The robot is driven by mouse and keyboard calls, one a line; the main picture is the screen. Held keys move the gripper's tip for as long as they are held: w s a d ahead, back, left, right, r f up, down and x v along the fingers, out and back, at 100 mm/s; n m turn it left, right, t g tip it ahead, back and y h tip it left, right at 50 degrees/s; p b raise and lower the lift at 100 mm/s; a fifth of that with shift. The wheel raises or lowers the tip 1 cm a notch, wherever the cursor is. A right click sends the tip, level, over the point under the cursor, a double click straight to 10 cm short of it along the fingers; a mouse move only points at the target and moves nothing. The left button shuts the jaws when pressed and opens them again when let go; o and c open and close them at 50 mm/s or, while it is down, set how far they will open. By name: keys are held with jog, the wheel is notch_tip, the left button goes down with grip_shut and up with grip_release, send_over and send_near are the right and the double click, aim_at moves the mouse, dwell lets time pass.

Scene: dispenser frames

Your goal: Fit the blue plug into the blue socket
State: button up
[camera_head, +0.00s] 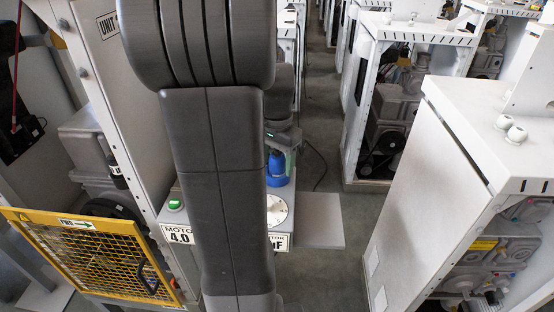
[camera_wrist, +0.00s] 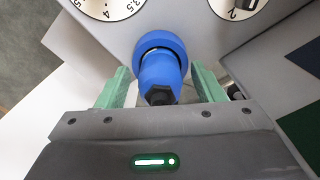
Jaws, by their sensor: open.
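The blue plug (camera_wrist: 159,76), with a black end toward the camera, is in the wrist view between my gripper's two green fingers. Its far end meets a blue ring on the grey panel, which looks like the blue socket (camera_wrist: 158,41). The plug appears lined up with the ring and at least partly in it; how deep I cannot tell. My gripper (camera_wrist: 160,86) is open, with a finger on each side of the plug and visible gaps. In the head view, the blue plug and socket show as one blue shape (camera_head: 277,169) just below my gripper (camera_head: 284,143).
Dials (camera_wrist: 108,5) flank the socket on the grey panel. A yellow mesh guard (camera_head: 95,255) stands at the left in the head view. A white machine frame (camera_head: 455,180) stands at the right. A bare grey shelf (camera_head: 320,220) juts out beside the panel, with open floor beyond.

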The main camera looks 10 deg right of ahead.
notch_tip(320, 180, up, 12)
jog(key=shift+r, duration=0.2)
dwell(0.4)
notch_tip(320, 180, down, 12)
jog(key=shift+r, duration=1.4)
